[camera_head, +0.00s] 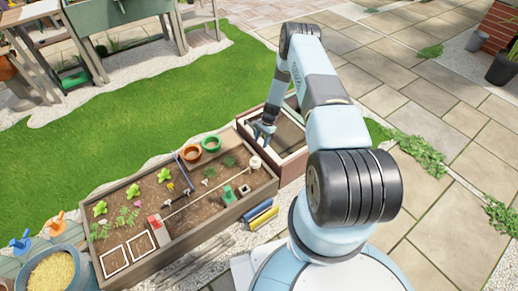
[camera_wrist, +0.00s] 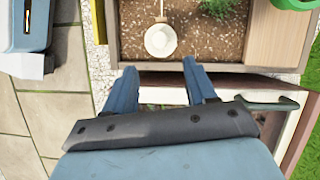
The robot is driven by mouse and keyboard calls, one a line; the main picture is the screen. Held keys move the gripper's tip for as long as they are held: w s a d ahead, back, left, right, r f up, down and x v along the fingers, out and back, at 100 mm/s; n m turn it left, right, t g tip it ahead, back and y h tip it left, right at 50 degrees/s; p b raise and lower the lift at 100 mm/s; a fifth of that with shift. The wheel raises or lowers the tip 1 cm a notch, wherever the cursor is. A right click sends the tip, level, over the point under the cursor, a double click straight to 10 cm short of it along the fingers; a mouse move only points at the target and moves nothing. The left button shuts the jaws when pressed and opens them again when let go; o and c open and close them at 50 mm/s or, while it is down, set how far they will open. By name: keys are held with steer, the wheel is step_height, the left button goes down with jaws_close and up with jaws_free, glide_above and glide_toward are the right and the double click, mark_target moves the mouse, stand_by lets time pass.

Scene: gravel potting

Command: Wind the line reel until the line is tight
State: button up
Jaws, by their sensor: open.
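The line reel, a round cream disc (camera_head: 255,162), sits at the right end of the planter bed. In the wrist view the disc (camera_wrist: 160,40) lies on the soil near the bed's edge, just ahead of the fingers. A pale line (camera_head: 205,190) runs from it across the bed to a red block (camera_head: 154,221). I cannot tell how taut the line is. My gripper (camera_wrist: 160,76) is open and empty, its two blue fingers apart and pointing toward the disc without touching it. In the head view my gripper (camera_head: 263,130) hangs over the neighbouring box, beyond the reel.
Yellow and blue rolls (camera_head: 262,216) lie in front.

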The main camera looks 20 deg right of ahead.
steer(key=shift+v, duration=1.4)
